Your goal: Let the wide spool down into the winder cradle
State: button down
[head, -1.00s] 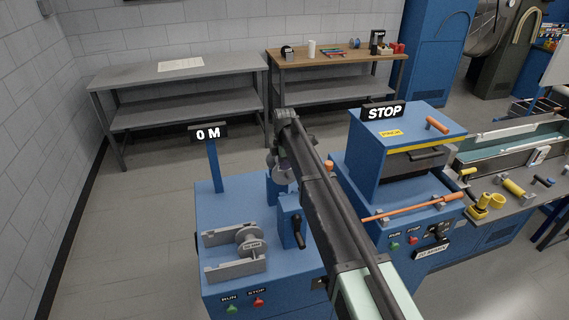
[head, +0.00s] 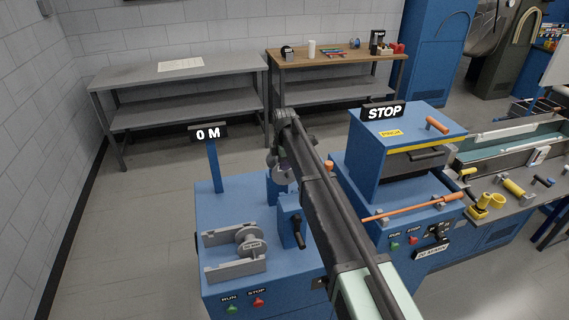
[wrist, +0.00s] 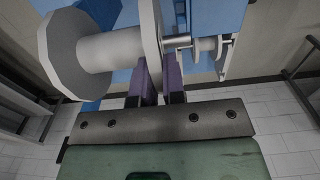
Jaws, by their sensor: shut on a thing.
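The wide spool (wrist: 98,55) is pale, with two round flanges and a thick hub, at the upper left of the wrist view. My gripper (wrist: 158,75) is shut, its purple fingers at the near flange. In the head view my gripper (head: 281,168) is above the back of the blue winder, largely hidden by my arm, with only a bit of a grey disc showing. The winder cradle (head: 235,270) has grey walls at the winder's front left. A small grey labelled spool-shaped part (head: 250,243) sits at its right end.
A blue post with a "0 M" sign (head: 208,133) rises behind the cradle. A crank handle (head: 298,232) stands right of the cradle. A blue machine with a STOP sign (head: 383,111) is to the right. The wrist view shows a shaft with a smaller disc (wrist: 208,48).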

aim_at(285, 180)
jog(key=shift+f+b, duration=4.05)
jog(key=shift+f, duration=0.05)
jog(key=c, duration=1.1)
grip_release()
jog(key=shift+r, duration=0.1)
notch_tip(285, 180, up, 11)
jog(key=p, duration=1.1)
jog(key=shift+m, duration=0.9)
jog(key=s+d+f+m+b, duration=0.3)
jog(key=s+d+m, duration=0.3)
jog(key=s, duration=0.6)
jog(key=s+d+f+m+b, duration=0.4)
jog(key=s+d+m, duration=0.3)
jog(key=s+d, duration=0.3)
jog(key=s+d+f+m+b, duration=0.4)
jog(key=s+d+m, duration=0.3)
jog(key=s, duration=0.7)
jog(key=shift+d, duration=0.4)
